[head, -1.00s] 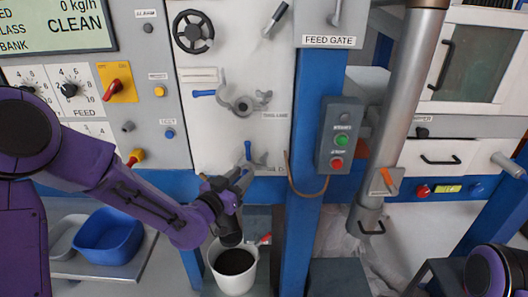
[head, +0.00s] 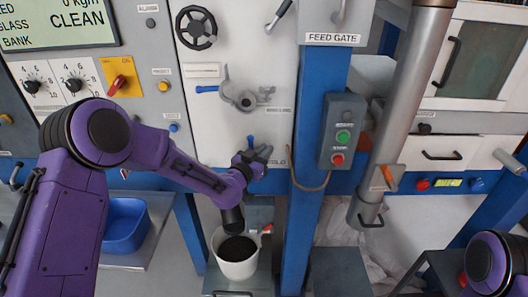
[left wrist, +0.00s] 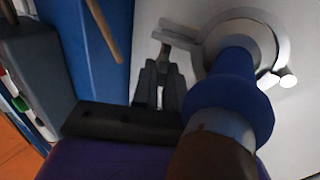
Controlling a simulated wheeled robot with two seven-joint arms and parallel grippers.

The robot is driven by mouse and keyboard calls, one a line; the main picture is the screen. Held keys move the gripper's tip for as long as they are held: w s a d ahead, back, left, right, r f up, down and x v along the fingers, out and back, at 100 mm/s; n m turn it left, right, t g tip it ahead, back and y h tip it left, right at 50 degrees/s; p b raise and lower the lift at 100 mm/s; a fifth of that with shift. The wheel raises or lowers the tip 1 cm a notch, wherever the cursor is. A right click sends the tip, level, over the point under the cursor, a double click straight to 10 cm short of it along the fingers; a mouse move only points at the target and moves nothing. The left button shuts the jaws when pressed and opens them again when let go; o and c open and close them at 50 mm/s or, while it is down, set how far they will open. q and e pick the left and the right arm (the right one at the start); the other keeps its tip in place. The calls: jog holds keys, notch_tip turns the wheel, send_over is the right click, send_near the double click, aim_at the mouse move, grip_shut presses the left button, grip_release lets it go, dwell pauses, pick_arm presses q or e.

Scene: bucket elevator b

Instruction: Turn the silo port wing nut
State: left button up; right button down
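The silo port (left wrist: 268,48) is a round grey fitting on the white panel. A blue flanged piece stands out from it in the left wrist view. Its pale wing nut (left wrist: 178,38) sits at the port's left side there. My left gripper (left wrist: 164,68) has its dark fingers just below the wing nut, with a narrow gap between them. Whether they touch it I cannot tell. In the head view my left gripper (head: 262,154) covers most of the silo port, and only its blue handle tip (head: 250,140) shows clearly. My right gripper is out of view.
Another port (head: 245,100) with its own wing nut sits higher on the panel. A white bucket (head: 238,268) with dark contents stands below my left wrist. A blue post (head: 306,200) with a button box (head: 342,133) is close on the right.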

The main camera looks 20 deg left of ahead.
pick_arm(q)
grip_shut()
jog(key=n+y, duration=0.1)
jog(key=y, duration=0.1)
jog(key=n+y+b, duration=0.1)
jog(key=n+y, duration=0.1)
jog(key=y, duration=0.1)
jog(key=shift+d+n+t+y, duration=0.25)
jog(key=shift+n+t+y, duration=0.05)
jog(key=o, duration=0.6)
grip_release()
jog(key=s+b, duration=0.1)
jog(key=s, duration=0.2)
jog(key=s+b, duration=0.1)
jog(key=s, duration=0.3)
jog(key=s+b, duration=0.1)
jog(key=s, duration=0.2)
jog(key=shift+s+d, duration=0.2)
jog(key=shift+d, duration=0.2)
